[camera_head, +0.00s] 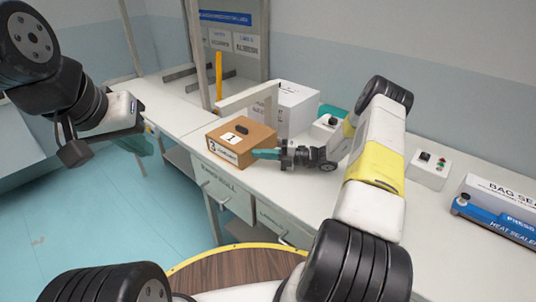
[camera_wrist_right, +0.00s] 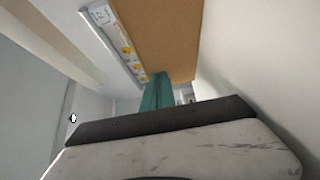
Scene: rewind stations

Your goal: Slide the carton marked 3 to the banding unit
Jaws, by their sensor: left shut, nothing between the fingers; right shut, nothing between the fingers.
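A brown carton (camera_head: 236,144) sits on the white bench near its front edge. It has a white label on top that reads like 1 and a small mark like 3 on its front side. It also shows in the right wrist view (camera_wrist_right: 160,35). My right gripper (camera_head: 256,154) is shut and empty, with its teal fingertips at the carton's right side, touching or nearly so. My left gripper (camera_head: 143,146) is shut and empty, left of the bench and apart from the carton. A white arch (camera_head: 246,97), which looks like the banding unit, stands just behind the carton.
A white box (camera_head: 288,108) stands behind the arch. A small control box (camera_head: 325,126) is right of it, partly hidden by my right arm. Another control box (camera_head: 428,171) and a bag sealer (camera_head: 498,208) stand further right. A yellow post (camera_head: 219,76) rises at the back.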

